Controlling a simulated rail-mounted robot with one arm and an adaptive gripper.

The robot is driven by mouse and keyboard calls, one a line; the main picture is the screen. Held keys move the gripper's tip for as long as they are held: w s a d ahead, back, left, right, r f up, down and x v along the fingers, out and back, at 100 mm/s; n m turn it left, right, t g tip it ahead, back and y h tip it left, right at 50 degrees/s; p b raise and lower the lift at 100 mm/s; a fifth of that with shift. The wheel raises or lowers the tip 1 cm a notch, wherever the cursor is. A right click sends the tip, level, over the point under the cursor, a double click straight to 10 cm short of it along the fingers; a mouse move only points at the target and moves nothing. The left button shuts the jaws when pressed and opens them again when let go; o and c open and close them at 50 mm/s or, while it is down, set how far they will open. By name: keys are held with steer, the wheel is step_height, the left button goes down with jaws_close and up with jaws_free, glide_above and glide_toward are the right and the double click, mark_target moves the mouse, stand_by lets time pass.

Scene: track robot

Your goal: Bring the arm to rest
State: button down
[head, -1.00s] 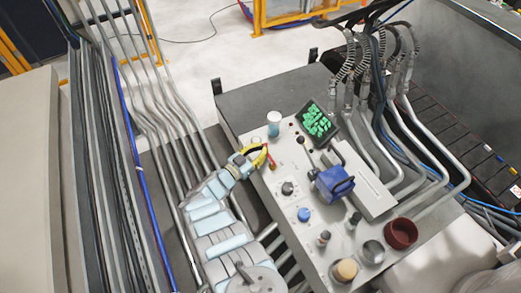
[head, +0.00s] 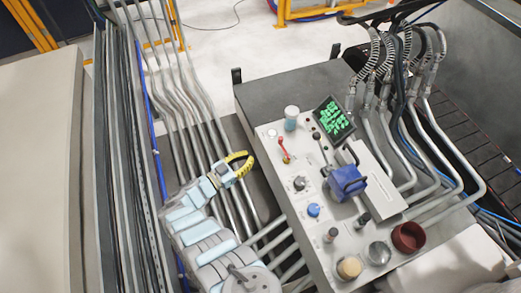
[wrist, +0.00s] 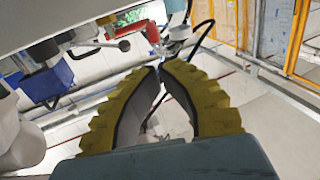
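My gripper (head: 246,158) has yellow fingers and hangs left of the control panel, clear of its edge in the head view. It also shows in the wrist view (wrist: 160,66), where the fingertips come together with nothing between them. My arm, light blue and grey, reaches up from the bottom of the head view. The red lever (head: 282,145) stands on the panel to the right of my gripper, apart from it. In the wrist view a red lever (wrist: 130,29) shows beyond the fingertips.
The pale control panel (head: 328,207) carries a green-lit display (head: 333,118), a blue device (head: 347,182), a dark red cup (head: 408,236) and several knobs. Grey pipes (head: 183,105) run along the left. Hoses (head: 408,70) rise behind the panel.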

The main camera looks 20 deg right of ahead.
steer(key=shift+v, duration=0.8)
